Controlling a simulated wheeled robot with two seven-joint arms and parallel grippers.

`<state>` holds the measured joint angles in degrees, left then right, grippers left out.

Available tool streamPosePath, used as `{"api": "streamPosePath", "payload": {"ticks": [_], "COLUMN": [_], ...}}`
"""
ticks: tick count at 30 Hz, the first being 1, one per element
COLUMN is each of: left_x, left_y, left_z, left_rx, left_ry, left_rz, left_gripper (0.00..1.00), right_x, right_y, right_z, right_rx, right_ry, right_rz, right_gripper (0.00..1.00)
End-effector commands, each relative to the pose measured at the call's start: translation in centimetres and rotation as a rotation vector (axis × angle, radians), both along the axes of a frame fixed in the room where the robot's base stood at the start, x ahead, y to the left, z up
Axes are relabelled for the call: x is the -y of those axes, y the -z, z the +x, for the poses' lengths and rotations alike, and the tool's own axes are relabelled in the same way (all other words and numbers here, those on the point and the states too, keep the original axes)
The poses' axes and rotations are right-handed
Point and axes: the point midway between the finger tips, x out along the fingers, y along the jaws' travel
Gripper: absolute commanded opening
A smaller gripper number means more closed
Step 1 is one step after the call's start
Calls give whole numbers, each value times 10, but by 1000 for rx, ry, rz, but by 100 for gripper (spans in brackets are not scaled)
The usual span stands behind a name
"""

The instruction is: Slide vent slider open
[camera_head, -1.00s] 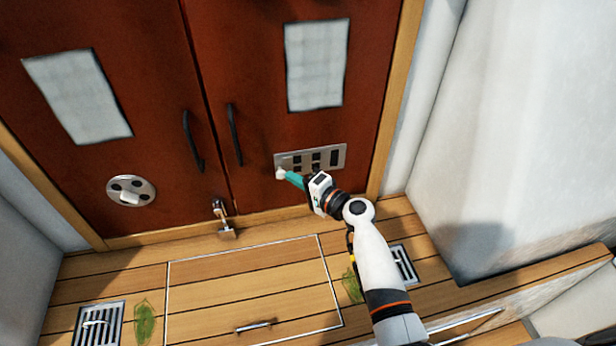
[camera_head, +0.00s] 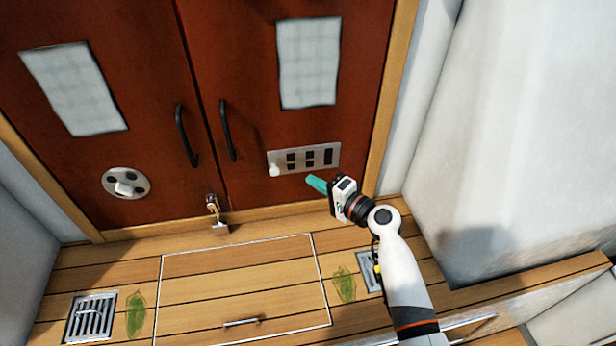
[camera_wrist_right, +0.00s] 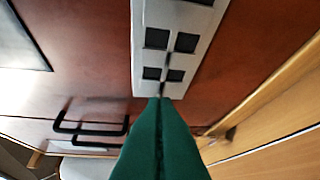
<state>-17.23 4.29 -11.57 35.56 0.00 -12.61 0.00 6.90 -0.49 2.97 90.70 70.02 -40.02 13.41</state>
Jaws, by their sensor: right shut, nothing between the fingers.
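The vent slider is a metal plate (camera_head: 318,151) with dark slots, low on the right-hand red door. Its white knob (camera_head: 274,170) sits at the plate's left end. The right-end slot is fully dark; the others look split by a bar. My right gripper (camera_head: 312,181), with teal fingers, is shut and empty just below the plate's middle, to the right of the knob and apart from it. In the right wrist view the shut fingertips (camera_wrist_right: 161,101) overlap the near edge of the slotted plate (camera_wrist_right: 199,55); the knob does not show there. My left gripper is not in view.
Two black door handles (camera_head: 227,130) stand left of the plate. A hasp (camera_head: 214,210) hangs at the door bottom, and a round vent (camera_head: 126,184) is on the left door. The wooden deck (camera_head: 240,275) has floor grates (camera_head: 92,318). A white wall (camera_head: 520,130) rises at right.

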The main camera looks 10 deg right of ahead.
Motion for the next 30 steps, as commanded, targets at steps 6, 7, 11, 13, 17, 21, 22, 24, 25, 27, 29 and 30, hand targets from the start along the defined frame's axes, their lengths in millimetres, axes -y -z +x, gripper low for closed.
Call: {"api": "streamPosePath", "payload": {"ticks": [6, 7, 11, 13, 17, 21, 22, 24, 25, 27, 29, 30], "left_x": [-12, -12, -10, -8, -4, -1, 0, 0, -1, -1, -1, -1], "left_y": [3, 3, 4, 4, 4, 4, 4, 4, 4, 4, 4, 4], "left_z": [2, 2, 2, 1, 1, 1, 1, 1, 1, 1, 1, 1], "left_rx": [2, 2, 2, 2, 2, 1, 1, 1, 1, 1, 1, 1], "left_ry": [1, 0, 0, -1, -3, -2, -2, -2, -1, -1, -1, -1], "left_rz": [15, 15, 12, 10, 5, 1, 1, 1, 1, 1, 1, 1], "left_gripper": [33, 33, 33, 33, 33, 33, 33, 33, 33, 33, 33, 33], "right_x": [22, 24, 29, 30, 30, 30, 30, 30, 30, 30, 29, 27], "right_y": [-3, -3, -5, -5, -6, -6, -6, -6, -6, -6, -5, -3], "right_z": [-30, -33, -41, -42, -43, -43, -43, -42, -42, -42, -44, -47], "right_rx": [0, 0, -1, 0, -1, -1, -1, -1, -1, 0, -1, -2], "right_ry": [2, 1, 1, 0, 1, 1, 1, 1, 1, 1, -3, -13], "right_rz": [-3, -3, -2, -1, -1, -1, -1, -1, -1, 0, -8, -27], "right_gripper": [0, 0, 0, 0, 0, 0, 0, 0, 0, 0, 0, 0]}}
